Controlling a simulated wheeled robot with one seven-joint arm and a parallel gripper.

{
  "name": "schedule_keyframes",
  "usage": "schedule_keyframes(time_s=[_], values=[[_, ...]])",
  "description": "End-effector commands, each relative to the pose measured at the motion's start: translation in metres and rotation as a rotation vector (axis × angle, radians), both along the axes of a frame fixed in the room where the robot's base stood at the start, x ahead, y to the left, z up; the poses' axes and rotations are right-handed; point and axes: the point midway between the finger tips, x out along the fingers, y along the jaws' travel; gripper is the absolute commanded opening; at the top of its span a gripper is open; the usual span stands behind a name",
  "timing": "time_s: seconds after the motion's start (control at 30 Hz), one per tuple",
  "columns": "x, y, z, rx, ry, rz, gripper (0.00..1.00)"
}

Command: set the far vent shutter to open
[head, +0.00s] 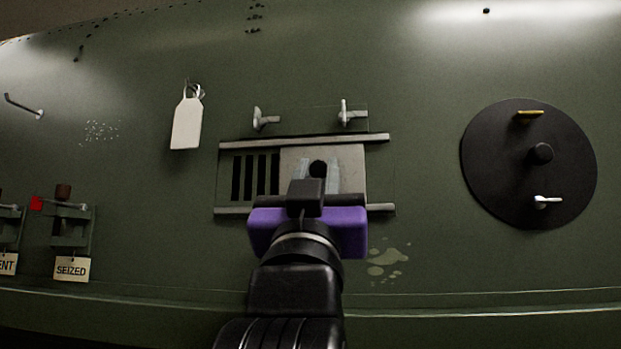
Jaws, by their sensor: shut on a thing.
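The vent shutter (350,160) is a pale metal plate between two horizontal rails on the green skin. It covers the middle and right of the vent. Several dark vertical slots (256,176) show uncovered to its left. My gripper (318,174), with pale fingers and a purple body, is in front of the plate and shut on the knob. My gripper and arm hide the lower middle of the plate and part of the lower rail.
Two pale latches (265,119) and (351,114) stick out above the vent. A blank white tag (187,123) hangs at upper left. A black disc (484,155) with handles is at right. A red-tipped fitting (70,221) with a SEIZED tag (72,268) is at lower left.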

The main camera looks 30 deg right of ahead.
Motion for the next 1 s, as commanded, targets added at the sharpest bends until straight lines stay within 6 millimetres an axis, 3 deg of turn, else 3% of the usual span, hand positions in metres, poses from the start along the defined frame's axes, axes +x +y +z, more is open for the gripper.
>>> schedule_keyframes(time_s=[0.23, 0.6, 0.63, 0.7, 1.0], values=[[-0.015, -0.022, 0.000, 0.001, 0.000, -0.002, 0.00], [-0.019, -0.027, 0.000, 0.002, -0.001, -0.005, 0.00], [-0.019, -0.027, 0.000, 0.002, -0.002, -0.006, 0.29], [-0.019, -0.027, 0.000, 0.002, -0.002, -0.006, 0.43], [-0.018, -0.025, 0.000, 0.000, 0.000, -0.001, 0.43]])
